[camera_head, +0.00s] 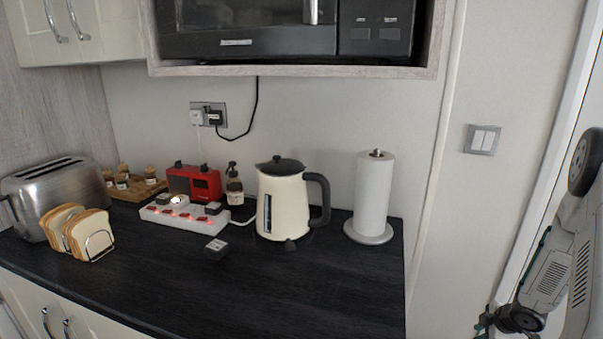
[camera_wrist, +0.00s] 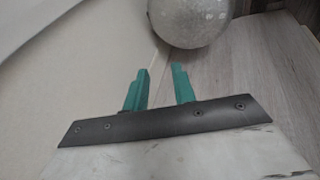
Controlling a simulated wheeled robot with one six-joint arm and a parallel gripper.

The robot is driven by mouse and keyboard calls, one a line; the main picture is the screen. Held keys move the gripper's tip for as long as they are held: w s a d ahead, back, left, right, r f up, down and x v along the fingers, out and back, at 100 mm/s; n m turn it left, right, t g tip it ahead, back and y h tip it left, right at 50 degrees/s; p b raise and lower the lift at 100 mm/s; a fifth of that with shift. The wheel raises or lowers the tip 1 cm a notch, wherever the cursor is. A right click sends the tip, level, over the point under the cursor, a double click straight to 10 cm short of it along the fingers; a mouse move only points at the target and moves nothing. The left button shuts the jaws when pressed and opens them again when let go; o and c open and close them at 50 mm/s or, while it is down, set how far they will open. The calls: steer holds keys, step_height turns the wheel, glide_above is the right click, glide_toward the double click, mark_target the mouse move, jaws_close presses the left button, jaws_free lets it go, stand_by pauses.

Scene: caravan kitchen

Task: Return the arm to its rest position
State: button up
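My arm shows at the right edge of the head view, to the right of the counter and in front of the wall and door frame. My gripper (camera_head: 484,322) is at the lower right of the head view, mostly cut off by the bottom edge. In the wrist view, the two green fingers of my gripper (camera_wrist: 159,90) stand apart with nothing between them. A pale speckled round object (camera_wrist: 190,18) is beyond the fingertips at the top of the wrist view, and I cannot tell what it is.
The dark counter (camera_head: 290,290) holds a toaster (camera_head: 65,180), a toast rack with bread, a power strip (camera_head: 185,215), a red device (camera_head: 195,183), a cream kettle (camera_head: 283,205) and a paper towel roll (camera_head: 373,190). A microwave (camera_head: 250,30) is above. The counter's front is clear.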

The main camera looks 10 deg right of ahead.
steer(key=s+d+r+m+g+h, duration=0.1)
steer(key=s+d+m+g+h, duration=0.1)
steer(key=s+m, duration=0.15)
steer(key=s+a+r+m+g+h, duration=0.1)
steer(key=s+a+r+m+g, duration=0.15)
steer(key=r, duration=0.75)
steer(key=s+a+r+m+g+h, duration=0.15)
steer(key=s+a+r+m, duration=0.25)
steer(key=r, duration=0.6)
steer(key=s+a+r+y, duration=0.1)
steer(key=s+a+r, duration=0.4)
steer(key=a, duration=0.5)
steer(key=s+a+r+m+t+y, duration=0.1)
steer(key=s+a+r, duration=0.3)
steer(key=a+r, duration=0.6)
steer(key=s+a+r+t+y, duration=0.1)
steer(key=s+a+r+y, duration=0.1)
steer(key=s+a+r, duration=0.3)
steer(key=a+r, duration=0.2)
steer(key=a, duration=0.2)
steer(key=shift+s+a+r+m, duration=0.3)
steer(key=shift+a+r, duration=0.05)
steer(key=shift+a, duration=0.05)
